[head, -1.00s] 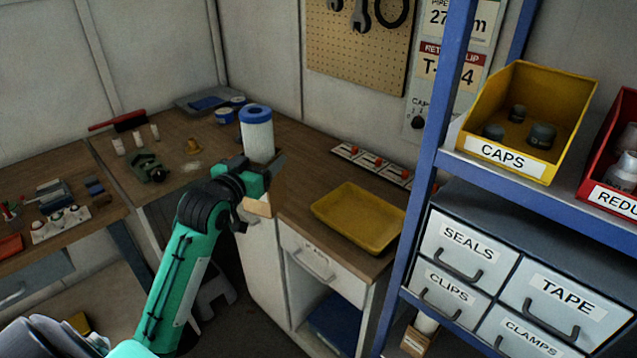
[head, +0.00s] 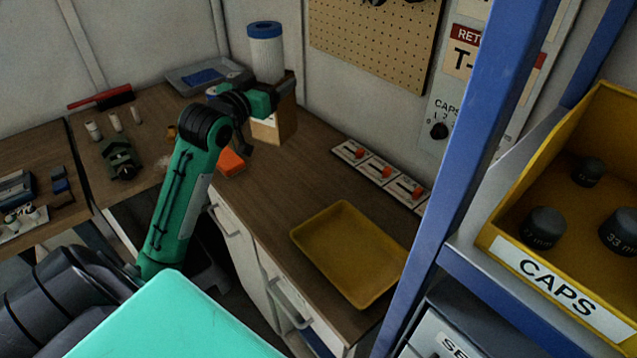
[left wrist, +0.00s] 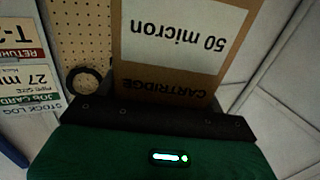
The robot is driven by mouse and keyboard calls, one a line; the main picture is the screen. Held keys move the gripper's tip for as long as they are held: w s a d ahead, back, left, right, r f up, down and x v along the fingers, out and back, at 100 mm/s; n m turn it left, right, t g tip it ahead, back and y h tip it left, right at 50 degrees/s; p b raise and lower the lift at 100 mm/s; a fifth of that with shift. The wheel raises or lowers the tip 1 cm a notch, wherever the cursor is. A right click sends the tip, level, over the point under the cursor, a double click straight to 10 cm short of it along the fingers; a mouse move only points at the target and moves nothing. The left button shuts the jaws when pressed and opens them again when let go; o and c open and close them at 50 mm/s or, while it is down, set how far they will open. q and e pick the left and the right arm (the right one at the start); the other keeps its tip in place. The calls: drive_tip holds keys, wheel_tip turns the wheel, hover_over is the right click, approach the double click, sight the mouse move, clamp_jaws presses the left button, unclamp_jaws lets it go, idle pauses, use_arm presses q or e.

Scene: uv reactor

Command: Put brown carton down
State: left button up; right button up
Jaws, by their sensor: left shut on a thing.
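The brown carton (head: 284,124) is upright in my left gripper (head: 283,90), over the back part of the wooden bench (head: 255,195). I cannot tell whether its base touches the bench. A white cylinder with a blue top (head: 266,55) rises above the gripper, in line with the carton; the gripper hides where they meet. In the left wrist view the carton (left wrist: 180,68) fills the middle, its white label reading "50 micron" upside down. The left gripper is shut on the carton. My right gripper is not in view.
A yellow tray (head: 350,250) lies on the bench to the right. A panel strip with red knobs (head: 382,172) runs along the wall side. An orange item (head: 231,162) sits left of the carton. A blue shelf post (head: 470,170) stands at right. Bench between carton and yellow tray is clear.

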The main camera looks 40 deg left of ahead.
use_arm(q)
drive_tip(key=shift+w+r, duration=0.1)
drive_tip(key=shift+f, duration=0.3)
wheel_tip(320, 180, down, 19)
drive_tip(key=p, duration=0.1)
drive_tip(key=shift+p, duration=0.3)
drive_tip(key=shift+f, duration=0.2)
drive_tip(key=o, duration=1.2)
